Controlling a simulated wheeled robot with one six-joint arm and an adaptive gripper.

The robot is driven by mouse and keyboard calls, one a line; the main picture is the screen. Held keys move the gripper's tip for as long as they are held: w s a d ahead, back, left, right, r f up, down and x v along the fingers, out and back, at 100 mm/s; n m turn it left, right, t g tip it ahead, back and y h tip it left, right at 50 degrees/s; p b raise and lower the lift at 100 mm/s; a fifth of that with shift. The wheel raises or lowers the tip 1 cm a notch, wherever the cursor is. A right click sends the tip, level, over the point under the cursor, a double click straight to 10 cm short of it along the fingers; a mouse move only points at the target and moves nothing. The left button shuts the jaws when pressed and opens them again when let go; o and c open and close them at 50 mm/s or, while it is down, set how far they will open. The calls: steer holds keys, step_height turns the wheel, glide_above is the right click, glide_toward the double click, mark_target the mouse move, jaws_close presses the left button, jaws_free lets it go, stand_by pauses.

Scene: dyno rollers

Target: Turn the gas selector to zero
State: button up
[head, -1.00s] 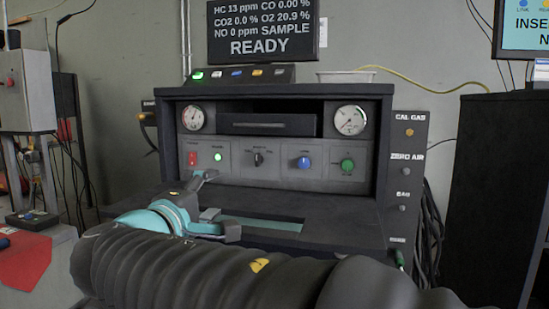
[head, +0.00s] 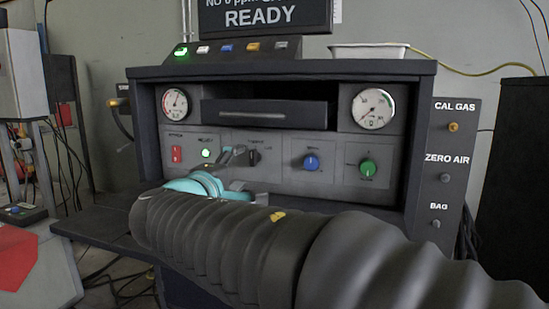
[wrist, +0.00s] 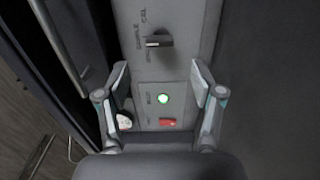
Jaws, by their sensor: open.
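The gas selector, a black knob (head: 254,157), sits on the grey control panel (head: 288,177) between the green light and the blue knob. In the wrist view the selector (wrist: 159,41) is beyond my fingertips, with SAMPLE and CAL lettering beside it. I cannot make out a zero mark. My gripper (head: 235,154) is in front of the panel, partly overlapping the area left of the selector. In the wrist view my gripper (wrist: 160,80) is open and empty, its fingers spread on either side of the panel strip. The fingers appear apart from the knob.
A red switch (head: 177,153) and a lit green light (head: 207,153) are left of the selector; a blue knob (head: 311,162) and a green knob (head: 367,167) are right. A black drawer front (head: 265,113) is above. A dark shelf (head: 100,222) extends below the panel.

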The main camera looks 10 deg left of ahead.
mark_target(252, 159)
steer(key=w, duration=0.5)
steer(key=w+p, duration=0.1)
steer(key=w, duration=0.2)
steer(key=shift+d, duration=0.35)
steer(key=c, duration=1.1)
